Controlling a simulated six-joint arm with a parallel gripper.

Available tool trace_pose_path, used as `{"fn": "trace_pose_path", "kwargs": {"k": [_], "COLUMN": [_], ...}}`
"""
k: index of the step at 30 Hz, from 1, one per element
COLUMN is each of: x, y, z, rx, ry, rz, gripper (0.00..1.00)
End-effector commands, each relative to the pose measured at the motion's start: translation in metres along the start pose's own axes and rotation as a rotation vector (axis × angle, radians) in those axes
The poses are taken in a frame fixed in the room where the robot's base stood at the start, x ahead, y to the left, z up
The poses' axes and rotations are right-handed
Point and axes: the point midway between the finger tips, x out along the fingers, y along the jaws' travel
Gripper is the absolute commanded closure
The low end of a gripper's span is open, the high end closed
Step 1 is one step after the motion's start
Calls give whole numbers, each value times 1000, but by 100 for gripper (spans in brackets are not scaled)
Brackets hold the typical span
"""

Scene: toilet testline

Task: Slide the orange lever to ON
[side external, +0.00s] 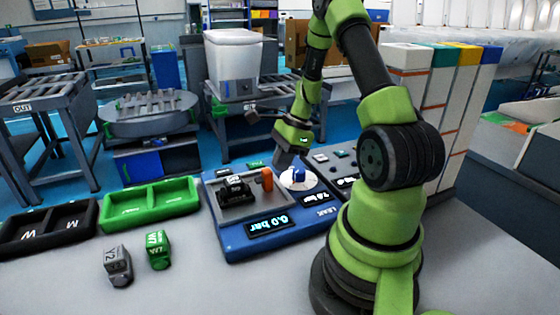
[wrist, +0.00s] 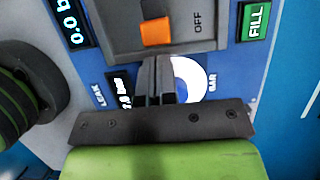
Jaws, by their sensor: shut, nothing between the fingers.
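The orange lever (side external: 267,179) stands at the right end of the grey plate on the blue test panel (side external: 235,243). In the wrist view, the lever (wrist: 156,31) sits on the edge of the grey plate, with the word OFF to its right; no ON mark is readable. My gripper (side external: 283,161) is above the panel, just behind and right of the lever in the side view. In the wrist view, the closed fingers (wrist: 156,62) point at the lever with a small gap in the picture; contact is not visible. Nothing is held.
A white dial with a blue knob (side external: 299,176) is beside the lever; my fingers partly cover it in the wrist view. A dark block (side external: 236,189) sits on the grey plate. Green (side external: 150,212) and black trays and two small blocks lie left of the panel.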

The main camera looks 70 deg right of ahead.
Motion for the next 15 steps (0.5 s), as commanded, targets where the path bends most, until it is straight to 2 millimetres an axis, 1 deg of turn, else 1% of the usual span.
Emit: {"fn": "trace_pose_path", "kwargs": {"k": [3, 12, 14, 15], "x": [1, 2, 3, 5], "y": [0, 0, 0, 0], "z": [4, 5, 9, 14], "rx": [1, 1, -1, -4], "ry": [0, 0, 0, 0], "rz": [-1, -1, 0, 0], "gripper": [100, 100, 100, 100]}}
